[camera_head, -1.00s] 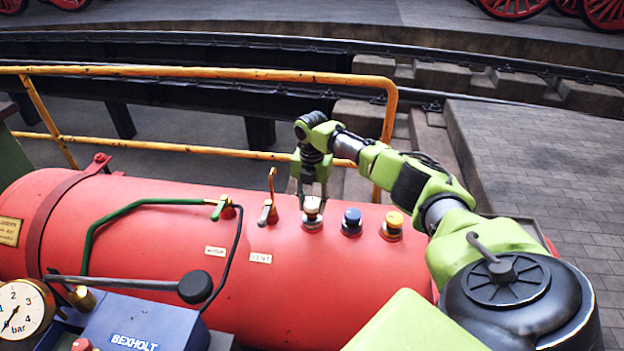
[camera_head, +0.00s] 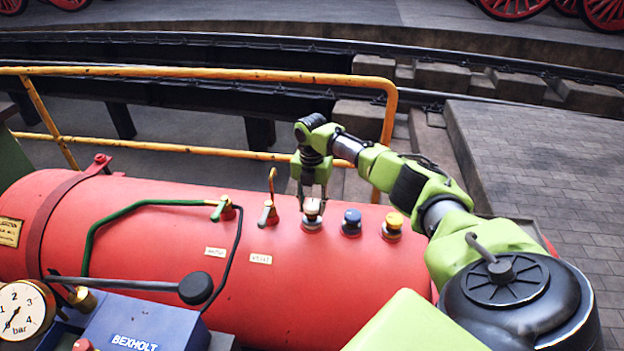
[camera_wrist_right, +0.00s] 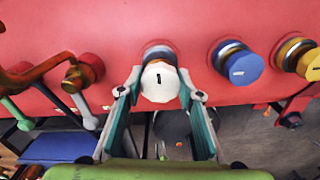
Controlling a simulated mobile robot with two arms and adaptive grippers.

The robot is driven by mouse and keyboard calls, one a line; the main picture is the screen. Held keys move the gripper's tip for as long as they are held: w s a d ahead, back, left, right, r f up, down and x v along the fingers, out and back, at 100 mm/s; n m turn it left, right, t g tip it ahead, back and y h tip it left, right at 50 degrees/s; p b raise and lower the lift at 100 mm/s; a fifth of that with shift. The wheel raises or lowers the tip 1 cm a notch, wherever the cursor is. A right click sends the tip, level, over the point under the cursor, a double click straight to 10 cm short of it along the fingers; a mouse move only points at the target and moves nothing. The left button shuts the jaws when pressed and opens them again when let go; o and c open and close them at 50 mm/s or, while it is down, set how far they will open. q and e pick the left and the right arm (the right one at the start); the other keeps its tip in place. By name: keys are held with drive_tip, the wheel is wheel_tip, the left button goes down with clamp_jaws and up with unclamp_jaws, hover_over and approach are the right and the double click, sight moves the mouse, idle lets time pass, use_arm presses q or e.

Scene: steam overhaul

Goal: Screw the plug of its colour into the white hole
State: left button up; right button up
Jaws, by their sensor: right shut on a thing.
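The white plug (camera_head: 312,207) stands upright at the leftmost of three fittings on top of the red boiler (camera_head: 150,270). In the right wrist view its white cap (camera_wrist_right: 160,82) carries a dark mark. My right gripper (camera_head: 312,200) points down from above and is shut on the white plug, one finger on each side. The gripper also shows in the right wrist view (camera_wrist_right: 160,95). The white hole is hidden under the plug, and I cannot tell how deep the plug sits. My left gripper is not in view.
A blue plug (camera_head: 352,220) and a yellow plug (camera_head: 393,224) stand close to the right of the white one. Brass valves (camera_head: 268,214) with levers stand to its left. A yellow railing (camera_head: 200,72) runs behind the boiler. A pressure gauge (camera_head: 20,312) and a blue box (camera_head: 130,325) are at front left.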

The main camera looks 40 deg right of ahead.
drive_tip(key=shift+f, duration=0.25)
drive_tip(key=shift+f, duration=0.35)
drive_tip(key=shift+f, duration=0.4)
idle(0.8)
drive_tip(key=o, duration=1.3)
drive_tip(key=shift+c, duration=0.9)
drive_tip(key=shift+f+b, duration=0.1)
drive_tip(key=shift+b, duration=0.25)
